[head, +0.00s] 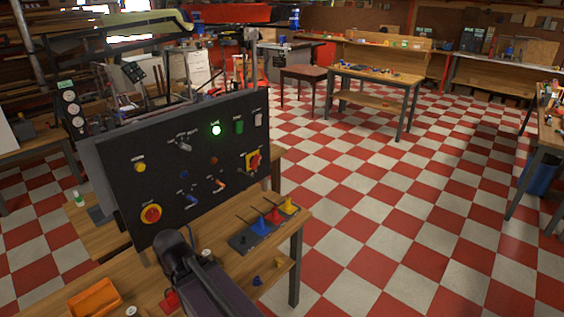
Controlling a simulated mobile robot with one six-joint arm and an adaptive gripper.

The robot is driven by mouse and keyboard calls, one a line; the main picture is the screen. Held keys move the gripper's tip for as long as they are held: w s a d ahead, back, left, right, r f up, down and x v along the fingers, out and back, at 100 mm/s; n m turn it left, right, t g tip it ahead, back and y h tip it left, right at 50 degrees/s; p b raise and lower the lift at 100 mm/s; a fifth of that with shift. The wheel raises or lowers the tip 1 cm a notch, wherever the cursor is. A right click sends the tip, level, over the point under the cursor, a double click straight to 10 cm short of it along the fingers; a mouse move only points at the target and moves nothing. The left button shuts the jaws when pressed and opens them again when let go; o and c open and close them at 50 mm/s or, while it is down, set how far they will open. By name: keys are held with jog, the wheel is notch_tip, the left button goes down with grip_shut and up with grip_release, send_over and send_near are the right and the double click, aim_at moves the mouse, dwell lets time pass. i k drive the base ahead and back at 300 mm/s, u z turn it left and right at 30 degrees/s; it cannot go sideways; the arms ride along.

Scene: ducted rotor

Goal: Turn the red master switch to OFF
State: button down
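A dark upright control panel (120,165) stands on a wooden bench. Near its right edge is a red handle on a yellow plate, which looks like the red master switch (254,160). Its handle appears tilted, but its marking is too small to read. A round red button on a yellow ring (151,214) sits at the panel's lower left. My dark arm rises from the bottom edge in front of the panel's lower part. My gripper's fingers cannot be made out in this view.
On the bench right of my arm, a dark tray (241,242) holds blue, red and yellow pieces. An orange bin (94,298) lies at the lower left. Small knobs and levers crowd the panel face. The checkered floor (390,210) to the right is open.

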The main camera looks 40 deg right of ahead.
aim_at(255, 161)
jog(key=z, duration=1.05)
jog(key=k, duration=1)
jog(key=u, duration=0.05)
jog(key=i, duration=0.95)
jog(key=z, duration=0.05)
